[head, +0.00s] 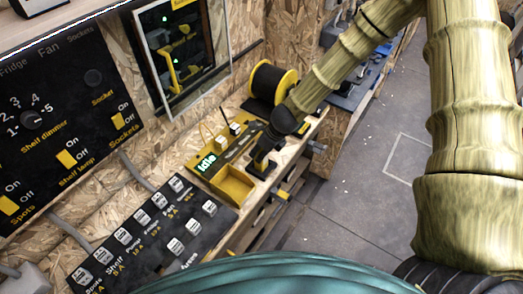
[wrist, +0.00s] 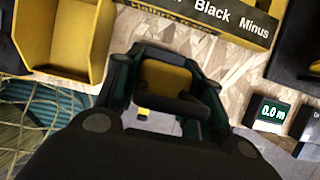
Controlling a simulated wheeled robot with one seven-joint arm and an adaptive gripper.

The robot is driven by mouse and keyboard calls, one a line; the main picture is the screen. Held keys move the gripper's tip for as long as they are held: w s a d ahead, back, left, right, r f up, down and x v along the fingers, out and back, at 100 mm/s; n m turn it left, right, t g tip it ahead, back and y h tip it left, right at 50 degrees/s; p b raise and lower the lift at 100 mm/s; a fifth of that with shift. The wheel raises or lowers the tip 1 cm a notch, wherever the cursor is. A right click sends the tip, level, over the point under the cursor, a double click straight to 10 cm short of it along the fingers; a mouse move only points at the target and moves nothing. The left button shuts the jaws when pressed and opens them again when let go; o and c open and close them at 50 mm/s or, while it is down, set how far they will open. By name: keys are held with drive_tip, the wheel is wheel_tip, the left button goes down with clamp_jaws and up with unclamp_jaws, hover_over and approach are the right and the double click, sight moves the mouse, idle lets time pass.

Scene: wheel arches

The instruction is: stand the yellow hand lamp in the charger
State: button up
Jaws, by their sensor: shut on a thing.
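My gripper (head: 266,150) is low over the workbench in the head view, just right of the yellow bin. In the wrist view, its two dark green fingers (wrist: 165,88) are shut on a yellow and black thing, which looks like the yellow hand lamp (wrist: 166,76). Only a small part of the lamp shows between the fingers; the gripper body hides the rest.
The yellow bin (head: 233,186) stands close to the gripper, and shows in the wrist view (wrist: 62,38). An "Idle" display (head: 206,162) is left of it. A black cable spool (head: 272,82) stands behind. A black fuse panel (head: 150,232) lies in front. Open floor (head: 365,195) is right.

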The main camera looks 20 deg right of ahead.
idle(0.3)
drive_tip(key=o, duration=1.7)
wheel_tip(320, 180, up, 9)
drive_tip(key=p, duration=0.7)
